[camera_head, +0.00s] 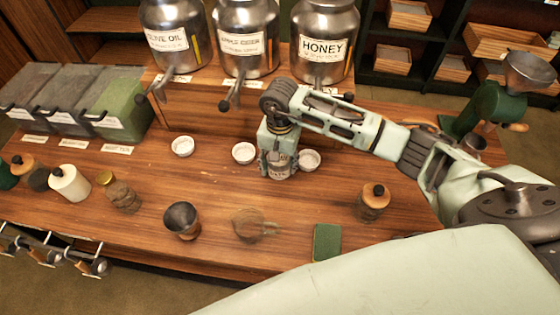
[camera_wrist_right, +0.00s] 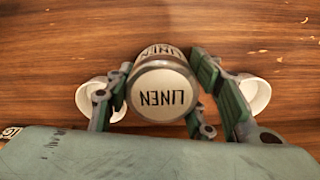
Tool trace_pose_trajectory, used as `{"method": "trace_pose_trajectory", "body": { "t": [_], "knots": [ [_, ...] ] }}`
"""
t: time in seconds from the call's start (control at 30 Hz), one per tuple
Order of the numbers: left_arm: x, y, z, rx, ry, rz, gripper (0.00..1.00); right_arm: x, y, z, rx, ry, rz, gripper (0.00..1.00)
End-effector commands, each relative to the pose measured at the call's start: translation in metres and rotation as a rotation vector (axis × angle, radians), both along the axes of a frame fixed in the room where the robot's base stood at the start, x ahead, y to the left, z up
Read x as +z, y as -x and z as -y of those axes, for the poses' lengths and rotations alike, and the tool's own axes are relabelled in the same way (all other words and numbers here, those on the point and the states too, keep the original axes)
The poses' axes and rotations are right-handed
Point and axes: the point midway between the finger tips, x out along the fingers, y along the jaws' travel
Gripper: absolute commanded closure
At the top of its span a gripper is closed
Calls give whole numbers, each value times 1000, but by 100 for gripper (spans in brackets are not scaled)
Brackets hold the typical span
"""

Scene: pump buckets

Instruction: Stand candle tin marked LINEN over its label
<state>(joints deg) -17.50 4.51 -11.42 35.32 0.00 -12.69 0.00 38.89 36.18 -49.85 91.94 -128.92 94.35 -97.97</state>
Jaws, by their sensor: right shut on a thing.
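The candle tin marked LINEN (camera_head: 279,173) is in my right gripper (camera_head: 278,160), over the middle of the wooden counter. In the right wrist view the tin (camera_wrist_right: 163,92) shows its pale round top with LINEN printed upside down. The fingers of the right gripper (camera_wrist_right: 163,97) are shut on its two sides. A second, smaller LINEN shows just beyond the top; I cannot tell if it is on the tin's side or on a label behind it. The tin's base and any label under it are hidden. My left gripper is not in view.
White bowls (camera_head: 244,152) (camera_head: 309,160) stand close on both sides of the tin, with a third bowl (camera_head: 183,146) further left. A dark metal cup (camera_head: 182,220), a green block (camera_head: 327,242) and a wooden-topped jar (camera_head: 373,202) stand nearer the front. Steel drums (camera_head: 323,42) line the back.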

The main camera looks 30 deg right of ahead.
Motion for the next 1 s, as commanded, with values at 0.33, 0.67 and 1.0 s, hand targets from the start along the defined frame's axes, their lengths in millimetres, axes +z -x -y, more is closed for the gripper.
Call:
{"method": "trace_pose_trajectory", "body": {
  "t": [0.33, 0.67, 1.0],
  "knots": [
    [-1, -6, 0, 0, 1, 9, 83, -1, 0, 0, 0, 0, 0, 32],
    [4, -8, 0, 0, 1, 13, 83, 5, 0, 0, 0, -1, 1, 32],
    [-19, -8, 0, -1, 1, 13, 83, 69, -2, 0, 0, 0, 9, 32]
  ]
}}
